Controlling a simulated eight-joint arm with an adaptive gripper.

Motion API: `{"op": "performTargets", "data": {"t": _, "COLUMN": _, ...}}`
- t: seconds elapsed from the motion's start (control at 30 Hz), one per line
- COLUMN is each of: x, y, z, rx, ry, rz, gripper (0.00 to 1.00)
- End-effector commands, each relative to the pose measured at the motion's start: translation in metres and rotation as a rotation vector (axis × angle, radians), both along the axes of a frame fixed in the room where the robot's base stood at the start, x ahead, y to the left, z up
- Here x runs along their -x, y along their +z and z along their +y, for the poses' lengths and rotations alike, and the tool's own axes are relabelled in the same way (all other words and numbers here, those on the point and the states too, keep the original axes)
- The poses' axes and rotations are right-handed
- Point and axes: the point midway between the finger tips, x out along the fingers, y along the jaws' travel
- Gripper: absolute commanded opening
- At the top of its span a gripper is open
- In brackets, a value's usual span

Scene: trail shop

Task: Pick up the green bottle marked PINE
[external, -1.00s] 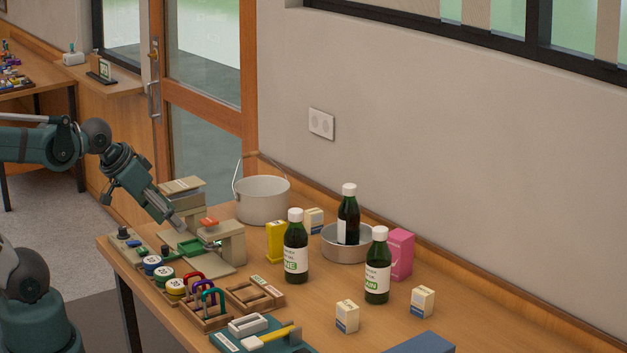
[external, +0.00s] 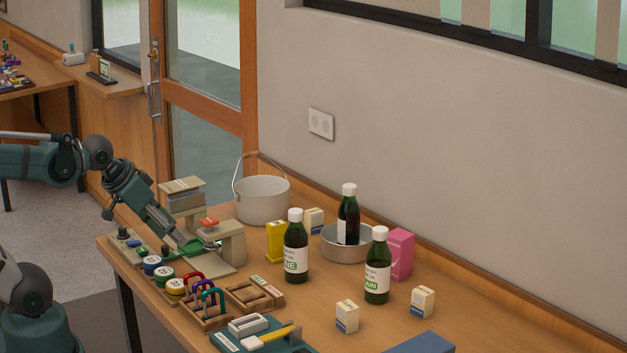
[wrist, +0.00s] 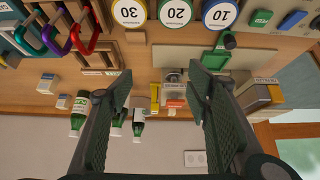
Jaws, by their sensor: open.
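Three dark green bottles with white caps are on the bench. The left one (external: 296,262) stands upright in front; its green label lettering seems to end in "NE", the start turned away. The right one (external: 377,281) stands upright; its lettering seems to end in "AIN". The third (external: 348,212) stands in a round metal pan (external: 346,254), its wording not visible. My gripper (external: 186,242) is open and empty, low over the bench's left end, well left of all three bottles. In the wrist view, its spread fingers (wrist: 160,72) have bottles (wrist: 78,118) beyond them, upside down.
A press-like device (external: 228,243) stands close beside my gripper. A pot (external: 262,200) is behind it.

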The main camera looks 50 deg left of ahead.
Motion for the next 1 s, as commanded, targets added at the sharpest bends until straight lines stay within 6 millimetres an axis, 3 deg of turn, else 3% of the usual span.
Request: {"op": "performTargets", "data": {"t": 1.0, "x": -0.0047, "y": 0.0047, "z": -0.0016, "rx": -0.003, "ry": -0.010, "rz": 0.005, "gripper": 0.54}}
